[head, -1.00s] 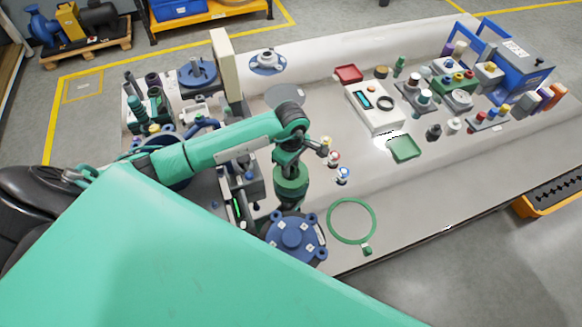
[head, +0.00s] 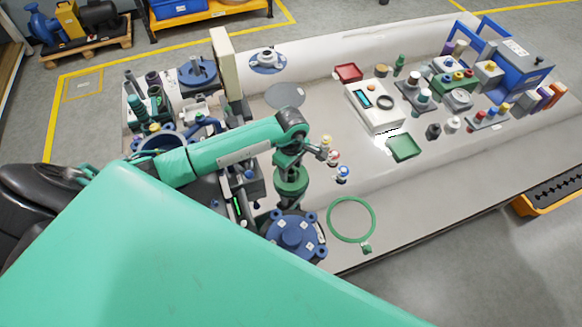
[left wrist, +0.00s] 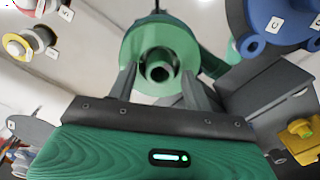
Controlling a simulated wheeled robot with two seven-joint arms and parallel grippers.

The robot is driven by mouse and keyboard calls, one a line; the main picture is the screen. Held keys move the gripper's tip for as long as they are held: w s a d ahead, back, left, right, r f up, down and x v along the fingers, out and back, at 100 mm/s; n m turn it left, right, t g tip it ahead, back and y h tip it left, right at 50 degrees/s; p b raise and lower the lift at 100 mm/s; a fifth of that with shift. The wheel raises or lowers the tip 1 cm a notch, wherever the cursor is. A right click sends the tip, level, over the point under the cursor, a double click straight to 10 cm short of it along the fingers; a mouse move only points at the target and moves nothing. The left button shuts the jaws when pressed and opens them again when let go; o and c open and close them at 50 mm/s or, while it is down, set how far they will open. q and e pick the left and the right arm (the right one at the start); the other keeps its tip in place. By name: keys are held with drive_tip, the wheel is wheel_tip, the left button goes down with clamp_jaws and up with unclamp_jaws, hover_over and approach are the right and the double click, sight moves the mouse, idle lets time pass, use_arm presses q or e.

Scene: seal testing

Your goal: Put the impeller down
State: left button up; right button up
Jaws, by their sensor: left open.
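The impeller appears to be the green round part with a pale face and a dark bored hub (left wrist: 158,68) in the left wrist view. My left gripper (left wrist: 160,88) is open, with one grey finger on each side of this part. I cannot tell whether the fingers touch it. In the head view my left gripper (head: 291,197) points down just behind the blue flanged housing (head: 296,234). The impeller cannot be told apart from the green hand there. My right gripper is not in view.
Small tagged jars (head: 343,174) stand just right of the gripper. A green ring (head: 351,220) lies near the bench's front edge. A white meter (head: 374,106), a green tray (head: 403,147) and a red tray (head: 348,72) are farther right. The bench between ring and green tray is clear.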

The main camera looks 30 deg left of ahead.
use_arm(q)
wheel_tip(320, 180, up, 12)
drive_tip(key=b, duration=0.3)
idle(0.3)
